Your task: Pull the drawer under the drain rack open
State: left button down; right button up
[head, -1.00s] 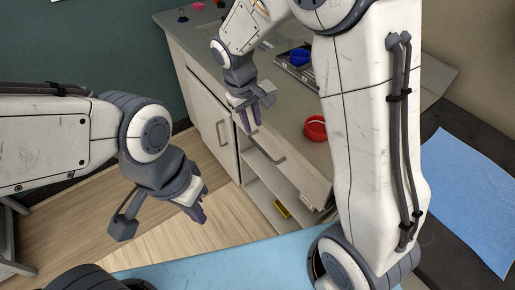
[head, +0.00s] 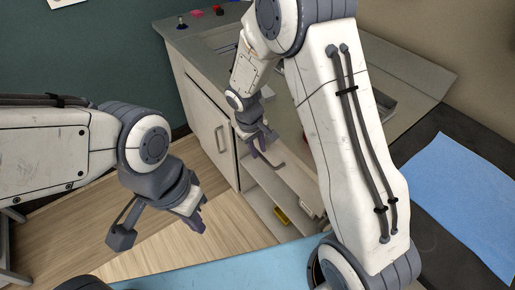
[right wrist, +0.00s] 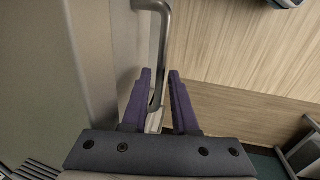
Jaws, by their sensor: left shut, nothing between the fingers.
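The drawer front (head: 298,180) is a pale panel under the counter edge, with a grey bar handle (head: 277,164). It looks closed, though my right arm hides part of it. My right gripper (head: 260,148) is at this handle. In the right wrist view, its purple fingers (right wrist: 160,100) are apart, with the handle (right wrist: 164,38) reaching down between them. I cannot tell whether either finger touches it. My left gripper (head: 199,217) is shut and empty, away from the counter on the left. The drain rack is mostly or wholly hidden behind my right arm.
A cabinet door (head: 206,125) with its own upright handle (head: 221,139) is left of the drawer. An open shelf below holds a yellow item (head: 281,214). A blue sheet (head: 462,195) lies on the dark surface at right.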

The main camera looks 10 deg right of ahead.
grip_shut()
dwell(1.4)
